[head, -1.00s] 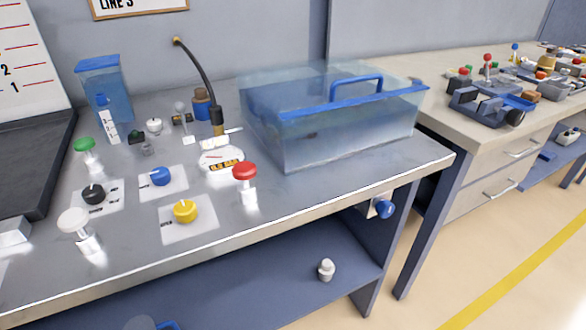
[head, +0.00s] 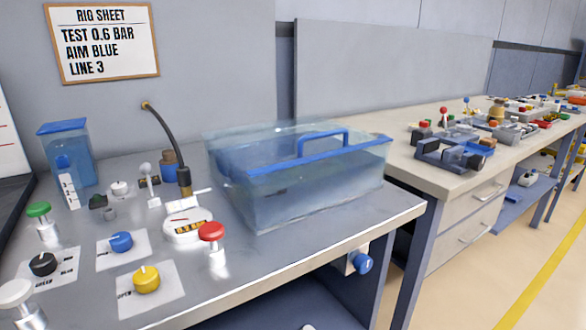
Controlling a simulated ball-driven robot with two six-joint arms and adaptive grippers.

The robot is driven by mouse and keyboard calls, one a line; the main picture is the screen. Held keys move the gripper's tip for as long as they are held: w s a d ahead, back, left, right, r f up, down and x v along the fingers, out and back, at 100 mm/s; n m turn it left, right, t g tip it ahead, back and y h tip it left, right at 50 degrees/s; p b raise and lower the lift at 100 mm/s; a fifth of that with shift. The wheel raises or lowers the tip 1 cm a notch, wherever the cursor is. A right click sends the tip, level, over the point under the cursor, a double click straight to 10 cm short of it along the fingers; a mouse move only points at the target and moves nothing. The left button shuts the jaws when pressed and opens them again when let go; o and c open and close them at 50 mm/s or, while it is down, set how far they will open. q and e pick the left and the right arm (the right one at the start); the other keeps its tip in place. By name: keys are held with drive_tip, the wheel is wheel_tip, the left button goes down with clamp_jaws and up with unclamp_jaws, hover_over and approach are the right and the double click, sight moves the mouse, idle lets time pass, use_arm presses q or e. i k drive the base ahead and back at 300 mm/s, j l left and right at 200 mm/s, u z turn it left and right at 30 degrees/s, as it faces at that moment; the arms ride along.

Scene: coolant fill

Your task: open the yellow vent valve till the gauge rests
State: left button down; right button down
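The yellow vent valve (head: 146,279) is a round knob with a pale pointer line, on a white plate (head: 168,302) near the front edge of the metal bench. The plate's lettering is partly legible and seems to read "OPEN" at the knob's left. The gauge (head: 187,224) is a white unit with a pale face and an orange display, behind and right of the yellow knob; its reading is too small to tell. Neither of my grippers shows in the head view.
A clear blue-handled tank (head: 300,185) fills the bench's right. A rig sheet (head: 104,42) reads "TEST 0.6 BAR, AIM BLUE, LINE 3".

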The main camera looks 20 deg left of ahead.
sight(145, 280)
drive_tip(key=k+l, duration=0.1)
drive_tip(key=u, duration=0.45)
drive_tip(key=k+u, duration=0.15)
drive_tip(key=u, duration=0.25)
drive_tip(key=k+u, duration=0.1)
drive_tip(key=u, duration=0.75)
drive_tip(key=k+j, duration=0.05)
